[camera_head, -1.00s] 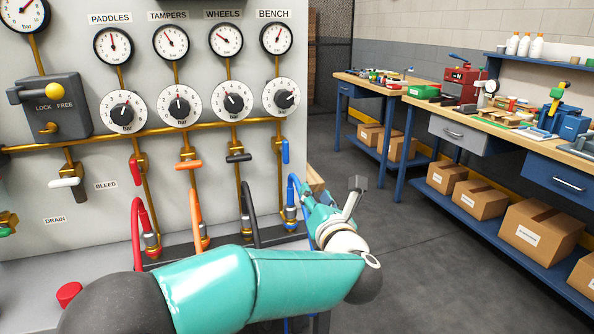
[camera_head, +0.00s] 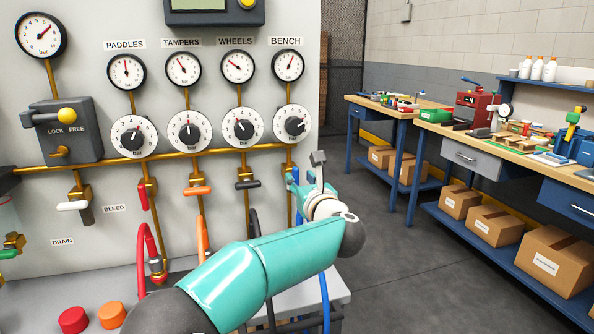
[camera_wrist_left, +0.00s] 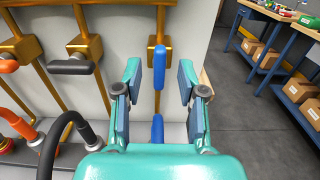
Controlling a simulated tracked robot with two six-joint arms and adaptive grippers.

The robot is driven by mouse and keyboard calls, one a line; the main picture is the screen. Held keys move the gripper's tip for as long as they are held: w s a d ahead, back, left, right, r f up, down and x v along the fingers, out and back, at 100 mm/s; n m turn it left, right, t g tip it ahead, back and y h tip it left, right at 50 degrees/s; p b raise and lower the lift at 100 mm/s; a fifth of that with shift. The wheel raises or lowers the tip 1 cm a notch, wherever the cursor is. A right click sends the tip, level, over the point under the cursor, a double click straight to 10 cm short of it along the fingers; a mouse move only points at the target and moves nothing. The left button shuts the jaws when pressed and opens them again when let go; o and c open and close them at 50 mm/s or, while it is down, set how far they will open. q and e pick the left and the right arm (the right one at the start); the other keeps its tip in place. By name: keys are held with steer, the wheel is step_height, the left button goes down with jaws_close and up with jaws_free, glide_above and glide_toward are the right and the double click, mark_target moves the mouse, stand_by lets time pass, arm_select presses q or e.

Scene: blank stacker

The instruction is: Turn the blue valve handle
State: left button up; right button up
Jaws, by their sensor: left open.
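The blue valve handle (camera_wrist_left: 159,67) is upright on a brass valve below the BENCH gauge, in the left wrist view. My left gripper (camera_wrist_left: 159,80) is open, with one finger on each side of the handle and a visible gap to both. In the head view my left gripper (camera_head: 298,188) is at the BENCH pipe and mostly hides the handle. A blue hose end (camera_wrist_left: 157,130) is below the handle in the wrist view. My right gripper is not in view.
A black handle (camera_head: 248,184), an orange handle (camera_head: 197,190) and a red handle (camera_head: 143,196) are on the pipes to the left. Red and orange buttons (camera_head: 112,315) are at the lower left. The panel's right edge is close to my gripper. Workbenches (camera_head: 500,150) stand beyond open floor at right.

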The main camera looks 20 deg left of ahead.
mark_target(297, 175)
arm_select(q)
steer(key=shift+p+x, duration=0.35)
steer(key=shift+x, duration=1.35)
jaws_close()
